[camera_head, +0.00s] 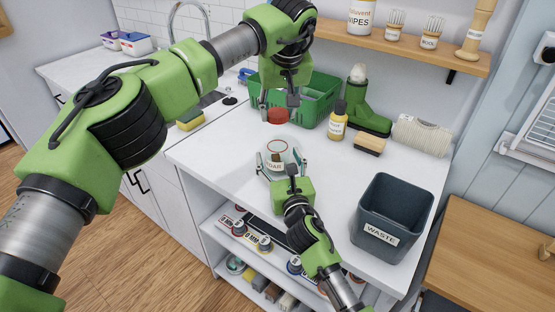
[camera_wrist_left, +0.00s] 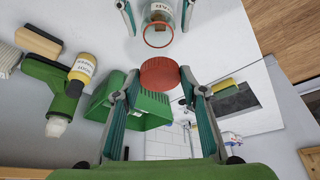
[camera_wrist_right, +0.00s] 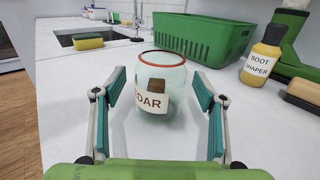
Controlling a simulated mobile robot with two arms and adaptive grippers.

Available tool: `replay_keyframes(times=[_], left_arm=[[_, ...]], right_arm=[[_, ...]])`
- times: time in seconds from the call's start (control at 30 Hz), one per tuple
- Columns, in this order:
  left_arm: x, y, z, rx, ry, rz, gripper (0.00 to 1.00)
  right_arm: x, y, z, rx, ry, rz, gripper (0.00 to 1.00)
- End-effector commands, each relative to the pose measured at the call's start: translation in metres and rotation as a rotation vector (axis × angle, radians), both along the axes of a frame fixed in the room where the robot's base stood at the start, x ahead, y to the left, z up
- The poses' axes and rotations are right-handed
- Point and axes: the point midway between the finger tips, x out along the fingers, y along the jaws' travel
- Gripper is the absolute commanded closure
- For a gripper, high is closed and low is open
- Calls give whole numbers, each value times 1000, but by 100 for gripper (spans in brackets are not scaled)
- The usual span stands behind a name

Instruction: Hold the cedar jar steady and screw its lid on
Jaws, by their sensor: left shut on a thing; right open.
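The clear cedar jar (camera_wrist_right: 161,88) stands upright and open on the white counter, with a red-brown rim, a white label and something brown inside. It also shows in the head view (camera_head: 275,163). My right gripper (camera_wrist_right: 159,92) is open, its fingers on either side of the jar with gaps. The red lid (camera_wrist_left: 160,74) is between the fingertips of my left gripper (camera_wrist_left: 160,88), which is shut on it. In the head view the lid (camera_head: 278,116) is held behind and above the jar, apart from it.
A green basket (camera_head: 318,104), yellow bottle (camera_head: 338,122), brush (camera_head: 369,145) and green boot (camera_head: 368,118) stand along the back. A grey waste bin (camera_head: 392,218) is at right. A sink (camera_wrist_right: 90,38) with a yellow sponge (camera_wrist_right: 89,44) is at left.

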Motion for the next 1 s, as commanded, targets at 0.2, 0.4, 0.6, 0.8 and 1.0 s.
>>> replay_keyframes(times=[0.2,0.4,0.6,0.8,1.0], left_arm=[[0,0,0,0,0,0,70],[0,0,0,0,0,0,70],[0,0,-4,1,0,-1,70],[-1,0,-31,2,2,-1,70],[-2,0,-50,1,-1,0,70]], right_arm=[[0,0,0,0,0,0,35],[0,0,0,0,0,0,82],[0,0,0,-1,-1,0,94],[0,0,1,0,-1,0,94],[0,0,1,0,-1,0,94]])
